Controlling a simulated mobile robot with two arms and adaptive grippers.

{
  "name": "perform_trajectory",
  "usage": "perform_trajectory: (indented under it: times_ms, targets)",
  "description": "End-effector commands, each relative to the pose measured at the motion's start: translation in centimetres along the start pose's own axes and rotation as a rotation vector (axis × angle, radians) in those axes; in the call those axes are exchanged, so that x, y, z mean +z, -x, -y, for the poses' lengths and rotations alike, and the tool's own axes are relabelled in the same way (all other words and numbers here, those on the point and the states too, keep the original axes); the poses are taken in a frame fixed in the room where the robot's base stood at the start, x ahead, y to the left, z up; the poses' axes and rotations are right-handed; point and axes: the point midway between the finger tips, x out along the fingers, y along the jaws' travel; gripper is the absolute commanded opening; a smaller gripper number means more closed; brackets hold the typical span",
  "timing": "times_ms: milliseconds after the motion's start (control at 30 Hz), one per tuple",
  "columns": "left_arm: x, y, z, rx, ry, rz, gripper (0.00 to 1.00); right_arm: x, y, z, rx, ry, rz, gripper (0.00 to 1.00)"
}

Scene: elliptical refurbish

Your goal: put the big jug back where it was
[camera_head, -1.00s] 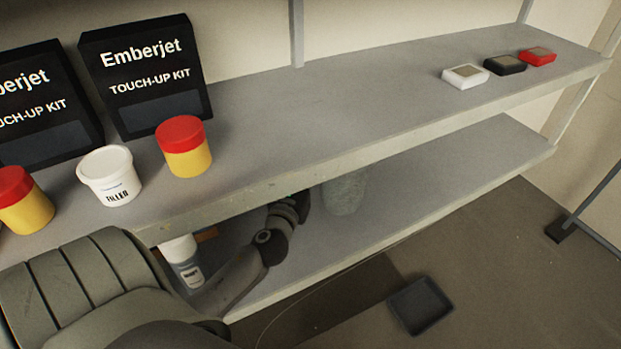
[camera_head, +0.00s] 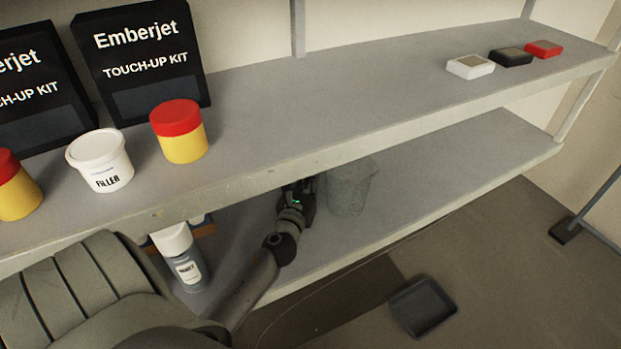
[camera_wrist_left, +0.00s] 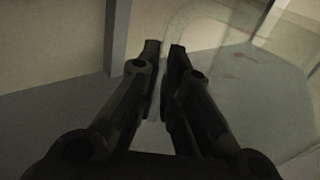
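The big jug (camera_head: 350,190) is a clear, greyish, see-through vessel on or just above the lower shelf; its base contact is hard to judge. The upper shelf edge overlaps its top. My left gripper (camera_head: 309,188) is at the jug's left side. In the left wrist view my left gripper (camera_wrist_left: 164,48) has its fingers close together with a narrow gap. The jug (camera_wrist_left: 235,85), with faint red marks, fills the right side there, and its edge runs to the fingertips. The fingers look shut on a thin part of it, probably the handle. My right gripper is not seen.
A white-capped bottle (camera_head: 187,268) stands on the lower shelf, left of my arm. The upper shelf (camera_head: 330,110) overhangs closely and carries pots, touch-up kits and small boxes. The lower shelf (camera_head: 450,180) is clear right of the jug. A dark tray (camera_head: 422,306) lies on the floor.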

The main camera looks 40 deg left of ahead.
Motion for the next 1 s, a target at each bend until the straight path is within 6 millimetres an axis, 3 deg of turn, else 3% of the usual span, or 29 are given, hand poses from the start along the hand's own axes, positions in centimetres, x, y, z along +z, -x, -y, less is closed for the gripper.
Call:
perform_trajectory:
  times_ms: [167,533,667,1000]
  targets:
    - [-0.1,0.0,0.0,0.0,-0.001,-0.002,0.29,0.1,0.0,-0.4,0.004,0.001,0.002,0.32]
    - [0.4,0.1,0.0,0.0,0.0,-0.001,0.29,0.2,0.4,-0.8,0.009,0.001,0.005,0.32]
    - [0.0,1.8,0.0,-0.001,0.0,-0.004,0.29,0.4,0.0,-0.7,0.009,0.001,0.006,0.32]
    - [-0.2,8.8,0.0,0.001,0.001,-0.005,0.29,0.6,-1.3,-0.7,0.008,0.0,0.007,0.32]
